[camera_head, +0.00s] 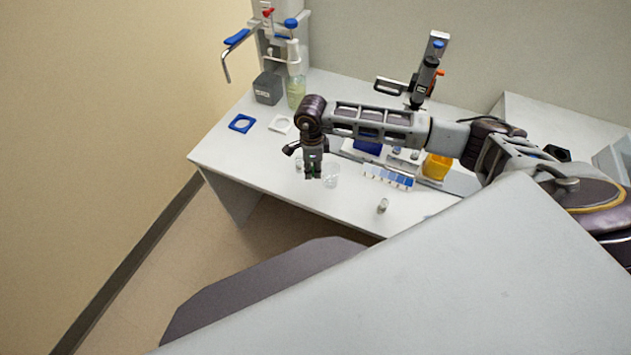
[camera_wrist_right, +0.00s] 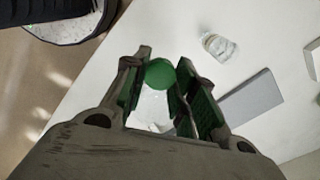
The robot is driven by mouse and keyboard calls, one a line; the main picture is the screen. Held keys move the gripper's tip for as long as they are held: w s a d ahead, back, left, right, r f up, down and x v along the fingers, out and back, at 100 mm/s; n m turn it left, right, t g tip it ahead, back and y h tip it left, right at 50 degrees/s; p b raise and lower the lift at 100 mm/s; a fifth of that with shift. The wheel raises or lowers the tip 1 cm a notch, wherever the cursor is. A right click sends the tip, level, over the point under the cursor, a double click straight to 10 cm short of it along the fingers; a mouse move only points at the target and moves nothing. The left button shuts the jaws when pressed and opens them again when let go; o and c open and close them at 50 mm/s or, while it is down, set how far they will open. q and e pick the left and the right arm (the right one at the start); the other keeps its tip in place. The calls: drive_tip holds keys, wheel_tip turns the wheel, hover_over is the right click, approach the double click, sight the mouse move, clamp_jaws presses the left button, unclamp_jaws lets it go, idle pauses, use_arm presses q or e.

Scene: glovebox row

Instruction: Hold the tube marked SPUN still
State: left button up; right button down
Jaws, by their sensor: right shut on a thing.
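My right gripper (camera_head: 313,172) reaches down over the white bench near its front edge. In the right wrist view its green-padded fingers (camera_wrist_right: 165,70) are shut on a tube with a round green cap (camera_wrist_right: 159,73). The tube's pale, clear body (camera_wrist_right: 154,106) shows between the fingers below the cap. No marking can be read, so I cannot tell whether it is the one marked SPUN. In the head view the gripper hides the tube. My left gripper is not in view.
A clear beaker (camera_head: 332,177) stands just right of the gripper. A small vial (camera_head: 382,206) stands near the bench front. Behind are a blue-and-white rack (camera_head: 388,177), an orange container (camera_head: 437,166), a microscope (camera_head: 425,82), a dark box (camera_head: 268,89) and a bottle (camera_head: 296,92).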

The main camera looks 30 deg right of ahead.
hover_over(313, 186)
drive_tip(key=shift+a+f, duration=0.1)
drive_tip(key=shift+f, duration=2.05)
drive_tip(key=shift+f, duration=0.1)
drive_tip(key=shift+f+p, duration=0.35)
drive_tip(key=shift+f, duration=1.4)
drive_tip(key=shift+f, duration=0.2)
drive_tip(key=c, duration=1.1)
unclamp_jaws()
drive_tip(key=shift+c, duration=0.2)
drive_tip(key=shift+r, duration=0.25)
wheel_tip(313, 186, up, 12)
drive_tip(key=shift+f+b, duration=0.1)
drive_tip(key=shift+b, duration=0.35)
drive_tip(key=shift+s, duration=0.1)
